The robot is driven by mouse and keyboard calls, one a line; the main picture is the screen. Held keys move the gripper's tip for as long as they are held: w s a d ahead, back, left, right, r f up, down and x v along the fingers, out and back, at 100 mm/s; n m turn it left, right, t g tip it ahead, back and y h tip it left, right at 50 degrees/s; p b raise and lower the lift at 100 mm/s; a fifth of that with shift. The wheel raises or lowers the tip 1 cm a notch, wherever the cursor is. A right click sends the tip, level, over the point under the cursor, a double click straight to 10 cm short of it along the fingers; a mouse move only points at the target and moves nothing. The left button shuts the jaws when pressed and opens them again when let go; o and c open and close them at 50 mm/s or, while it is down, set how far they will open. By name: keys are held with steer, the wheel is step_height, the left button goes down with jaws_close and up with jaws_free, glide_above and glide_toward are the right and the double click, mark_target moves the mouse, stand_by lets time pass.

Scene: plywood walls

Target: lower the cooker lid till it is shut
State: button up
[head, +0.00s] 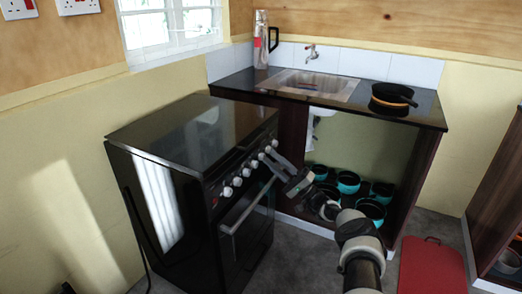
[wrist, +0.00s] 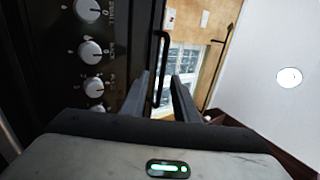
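The black cooker (head: 165,215) stands against the left wall. Its glossy dark lid (head: 190,130) lies flat, or very nearly so, across the top in the head view. I see no clear gap under it. My gripper (head: 273,160) is at the right end of the cooker's front, beside the control knobs and a little below the lid's level. In the wrist view my gripper (wrist: 161,85) has its two fingers apart with nothing between them. The knobs (wrist: 91,48) show close on the left there. The lid's surface is not clearly visible in the wrist view.
The oven door handle (head: 247,207) crosses the cooker's front below the knobs. A dark counter (head: 235,84) with a sink (head: 310,84) and a black pan (head: 391,96) stands behind. Teal pots (head: 348,182) fill the open cupboard below.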

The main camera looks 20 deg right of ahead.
steer(key=v, duration=0.8)
steer(key=shift+d+b, duration=0.25)
steer(key=shift+b, duration=0.15)
steer(key=shift+r, duration=0.15)
